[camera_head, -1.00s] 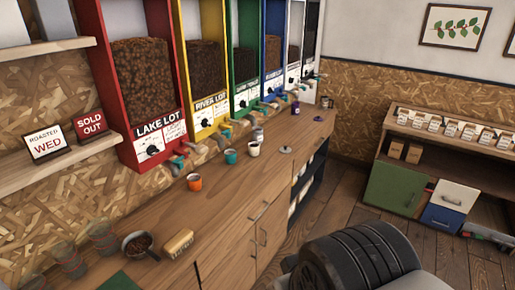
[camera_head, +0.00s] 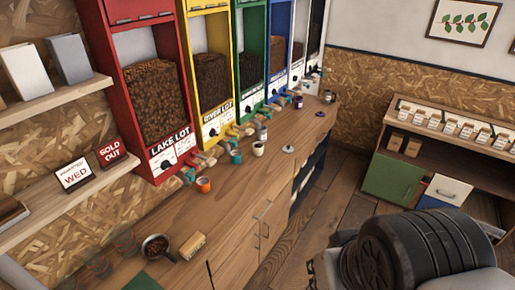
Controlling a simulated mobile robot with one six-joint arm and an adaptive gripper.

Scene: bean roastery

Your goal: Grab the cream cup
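The cream cup (camera_head: 258,149) stands upright on the wooden counter (camera_head: 228,196), in front of the green and yellow bean dispensers. A teal cup (camera_head: 236,157) stands just to its left, and an orange cup (camera_head: 204,185) is further left and nearer. A dark round part of my arm fills the lower right of the view. My gripper's fingers do not show, so I cannot see what they hold.
A metal scoop of beans (camera_head: 156,247) and a tan block-shaped brush (camera_head: 186,246) lie at the near end of the counter. A small lidded disc (camera_head: 289,149) lies right of the cream cup. The floor (camera_head: 305,240) beside the counter is open.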

